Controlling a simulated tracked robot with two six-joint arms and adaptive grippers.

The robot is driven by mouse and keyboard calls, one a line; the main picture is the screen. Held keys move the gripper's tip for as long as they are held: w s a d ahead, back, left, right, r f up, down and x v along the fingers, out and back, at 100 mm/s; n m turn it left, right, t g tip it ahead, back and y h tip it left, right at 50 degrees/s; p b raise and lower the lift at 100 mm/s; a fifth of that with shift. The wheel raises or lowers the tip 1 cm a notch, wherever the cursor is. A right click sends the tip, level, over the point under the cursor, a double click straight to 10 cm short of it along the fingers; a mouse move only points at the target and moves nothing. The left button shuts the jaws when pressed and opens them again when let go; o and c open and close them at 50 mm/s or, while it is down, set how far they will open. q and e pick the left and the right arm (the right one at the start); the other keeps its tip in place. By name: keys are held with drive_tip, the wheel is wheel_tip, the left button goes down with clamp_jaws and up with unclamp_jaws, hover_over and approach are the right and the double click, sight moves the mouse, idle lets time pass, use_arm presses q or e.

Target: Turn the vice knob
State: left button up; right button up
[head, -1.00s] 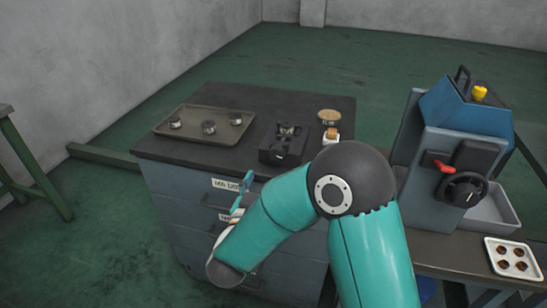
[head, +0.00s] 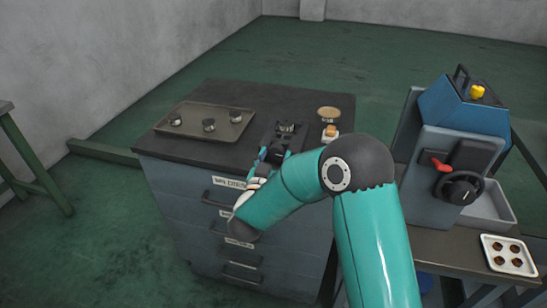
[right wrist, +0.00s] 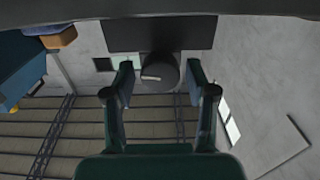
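The black vice (head: 290,130) stands on the dark top of the drawer cabinet, near its front edge, with a round metal piece on it. In the right wrist view the vice body (right wrist: 118,36) is a dark block, and the round dark vice knob (right wrist: 160,74) with a pale mark shows below it. My right gripper (head: 268,154) is at the front of the vice. In the right wrist view it is open, one finger on each side of the knob, with gaps visible. My left gripper is not in view.
On the cabinet, a tray (head: 190,137) with metal pieces lies left of the vice. A brush (head: 330,132) and a round tan-topped item (head: 329,113) are to its right. A blue machine (head: 455,130) and a white tray (head: 509,254) stand further right. Drawer handles (head: 240,265) protrude below.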

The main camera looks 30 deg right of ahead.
drive_tip(key=c, duration=0.8)
drive_tip(key=shift+o, duration=0.2)
drive_tip(key=shift+f+m+b, duration=0.2)
drive_tip(key=shift+m+b, duration=0.2)
drive_tip(key=shift+b, duration=0.45)
drive_tip(key=m+b, duration=1.3)
drive_tip(key=b, duration=0.5)
drive_tip(key=shift+w+a+f, duration=0.1)
drive_tip(key=shift+f, duration=0.05)
drive_tip(key=shift+r+m+b, duration=0.2)
drive_tip(key=shift+m+b, duration=1.15)
drive_tip(key=shift+m, duration=0.05)
drive_tip(key=o, duration=1.1)
drive_tip(key=shift+o, duration=0.2)
drive_tip(key=shift+r, duration=0.15)
